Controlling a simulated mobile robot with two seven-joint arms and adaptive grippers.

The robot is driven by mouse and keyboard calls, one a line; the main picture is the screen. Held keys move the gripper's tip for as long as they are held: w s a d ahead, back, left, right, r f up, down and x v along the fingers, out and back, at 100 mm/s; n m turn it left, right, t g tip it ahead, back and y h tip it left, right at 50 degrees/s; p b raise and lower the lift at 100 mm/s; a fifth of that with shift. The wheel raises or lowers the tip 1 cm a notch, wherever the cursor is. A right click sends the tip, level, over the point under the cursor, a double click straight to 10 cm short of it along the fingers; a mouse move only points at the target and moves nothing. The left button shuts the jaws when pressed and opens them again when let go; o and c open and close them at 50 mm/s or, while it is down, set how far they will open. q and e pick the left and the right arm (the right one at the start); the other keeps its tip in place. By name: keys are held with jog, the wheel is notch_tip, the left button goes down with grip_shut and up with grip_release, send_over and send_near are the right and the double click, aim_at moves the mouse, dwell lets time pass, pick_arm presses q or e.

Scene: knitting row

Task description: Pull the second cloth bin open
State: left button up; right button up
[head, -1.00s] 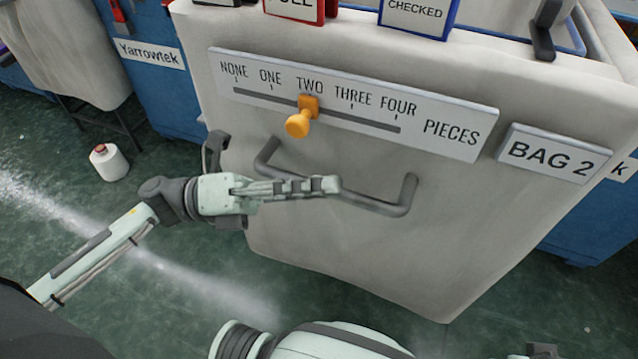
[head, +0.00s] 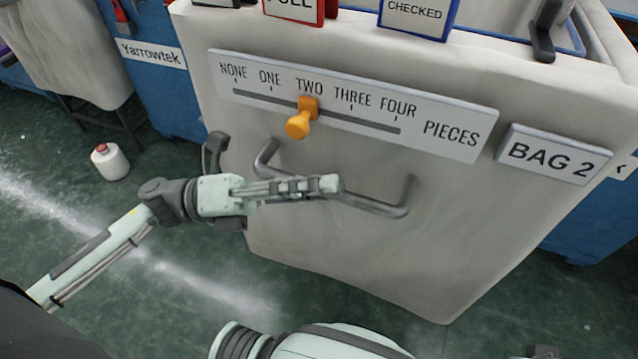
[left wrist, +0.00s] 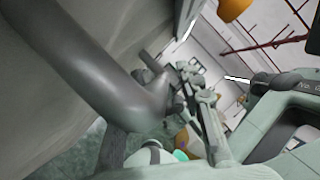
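The second cloth bin (head: 330,250) is the pale fabric one with the "BAG 2" label (head: 555,153). Its dark grey bar handle (head: 405,195) crosses the front below the scale, and it looms large in the left wrist view (left wrist: 100,75). My left gripper (head: 335,184) reaches in from the left, with its fingers overlapping the bar in the head view. In the left wrist view finger parts (left wrist: 207,120) lie right beside the bar. I cannot tell whether they grip it. My right gripper is not clearly visible; only part of an arm of mine shows at the bottom.
A scale plate (head: 450,130) with an orange knob (head: 299,125) near TWO sits just above the handle. Signs (head: 415,15) stand on the bin's top edge.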

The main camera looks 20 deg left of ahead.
pick_arm(q)
jog(key=shift+a, duration=0.1)
jog(key=v, duration=1.1)
jog(key=shift+s+a, duration=0.2)
jog(key=shift+a, duration=0.15)
jog(key=shift+f, duration=0.1)
